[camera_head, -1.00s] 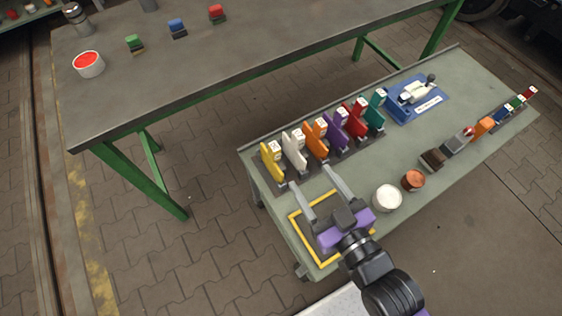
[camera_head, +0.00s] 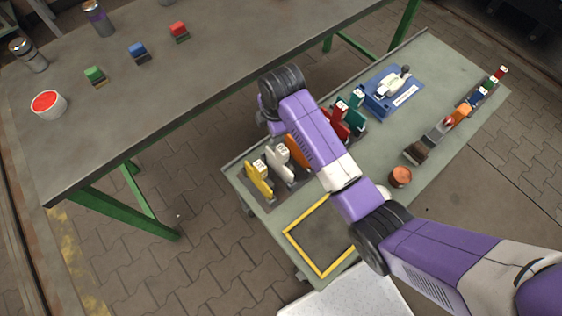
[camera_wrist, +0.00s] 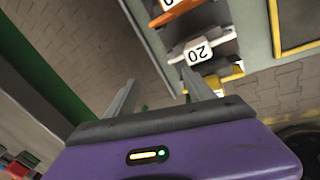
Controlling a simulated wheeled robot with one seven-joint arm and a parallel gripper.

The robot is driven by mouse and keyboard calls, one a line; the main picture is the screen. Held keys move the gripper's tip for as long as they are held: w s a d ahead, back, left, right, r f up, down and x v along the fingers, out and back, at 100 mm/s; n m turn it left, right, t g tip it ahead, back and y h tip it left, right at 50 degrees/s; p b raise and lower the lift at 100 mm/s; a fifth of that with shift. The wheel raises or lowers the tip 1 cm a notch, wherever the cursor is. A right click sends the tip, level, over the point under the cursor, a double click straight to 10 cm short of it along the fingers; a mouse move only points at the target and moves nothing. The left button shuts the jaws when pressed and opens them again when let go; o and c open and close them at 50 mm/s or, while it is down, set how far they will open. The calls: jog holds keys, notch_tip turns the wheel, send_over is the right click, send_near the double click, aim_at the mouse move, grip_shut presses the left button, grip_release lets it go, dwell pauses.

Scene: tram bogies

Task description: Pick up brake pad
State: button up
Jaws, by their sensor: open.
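Upright coloured pads with white number tags stand in a row on the grey-green bench. The yellow (camera_head: 257,178), white (camera_head: 279,160), orange (camera_head: 297,151), red (camera_head: 336,121) and teal (camera_head: 356,117) ones show in the head view; my arm covers the middle of the row. In the wrist view, the white pad (camera_wrist: 188,51) has a tag reading 20, with the orange pad (camera_wrist: 180,11) above it and the yellow pad (camera_wrist: 230,73) below. My gripper (camera_wrist: 161,95) is open and empty, its right finger close below the white pad. Its fingers are hidden in the head view.
A yellow-framed square (camera_head: 319,239) lies at the bench's near left corner. A copper cup (camera_head: 401,176), a blue fixture (camera_head: 392,92) and small blocks stand further right. A dark table (camera_head: 200,70) with green legs, a red-topped cup (camera_head: 48,104) and several coloured blocks is behind.

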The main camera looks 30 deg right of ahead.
aim_at(281, 155)
jog(key=s+n+g, duration=0.2)
jog(key=s, duration=0.1)
jog(key=s+f, duration=0.1)
jog(key=shift+s+d+n+g, duration=0.15)
jog(key=shift+d+n+g, duration=0.2)
jog(key=shift+n+g, duration=0.05)
jog(key=shift+s+f, duration=0.15)
jog(key=shift+s, duration=0.1)
jog(key=f, duration=0.7)
jog(key=shift+s+d+f, duration=0.15)
jog(key=shift+s+f, duration=0.1)
grip_shut()
